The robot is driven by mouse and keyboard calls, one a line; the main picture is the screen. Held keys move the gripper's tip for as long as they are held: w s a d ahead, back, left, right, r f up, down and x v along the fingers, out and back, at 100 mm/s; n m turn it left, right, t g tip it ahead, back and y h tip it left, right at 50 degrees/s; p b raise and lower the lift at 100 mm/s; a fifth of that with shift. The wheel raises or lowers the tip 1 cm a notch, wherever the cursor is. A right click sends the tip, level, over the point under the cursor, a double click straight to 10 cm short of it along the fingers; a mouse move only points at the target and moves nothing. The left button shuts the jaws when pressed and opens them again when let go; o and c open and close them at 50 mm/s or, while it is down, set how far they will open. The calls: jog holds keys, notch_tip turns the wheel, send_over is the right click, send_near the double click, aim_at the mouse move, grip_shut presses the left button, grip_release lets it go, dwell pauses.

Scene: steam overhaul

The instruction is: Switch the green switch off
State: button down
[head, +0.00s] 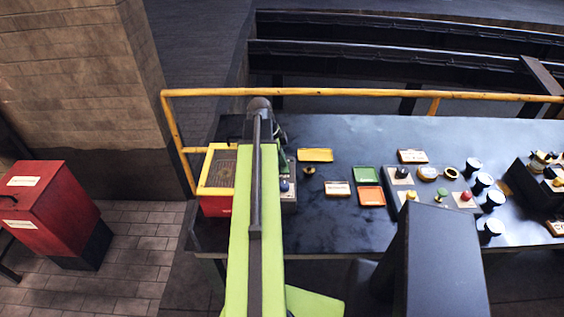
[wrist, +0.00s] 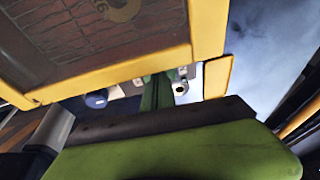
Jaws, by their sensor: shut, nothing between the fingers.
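A small grey control panel (head: 289,207) stands on the dark table, partly hidden behind my lime-green arm. It carries a dark blue knob (head: 285,186), and a dark green part shows just behind it. In the wrist view the blue knob (wrist: 97,99) and a green upright strip (wrist: 157,93) show past the yellow frame. I cannot tell whether that strip is the green switch, nor its position. My gripper (head: 280,131) is dark, shut and empty, at the far end of the arm near the panel. Its fingertips are largely hidden.
A red box with a yellow-framed grille (head: 222,168) stands directly left of the arm. A yellow rail (head: 350,92) runs behind the table. Green and orange trays (head: 369,196), labels, knobs and dark round parts lie to the right. A red bin (head: 45,215) stands on the floor at left.

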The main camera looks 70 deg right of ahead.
jog(key=s+a+p+v, duration=0.1)
jog(key=a+p+v, duration=0.1)
jog(key=p+v, duration=1.1)
jog(key=shift+s+a+r, duration=0.2)
jog(key=shift+s+r, duration=0.15)
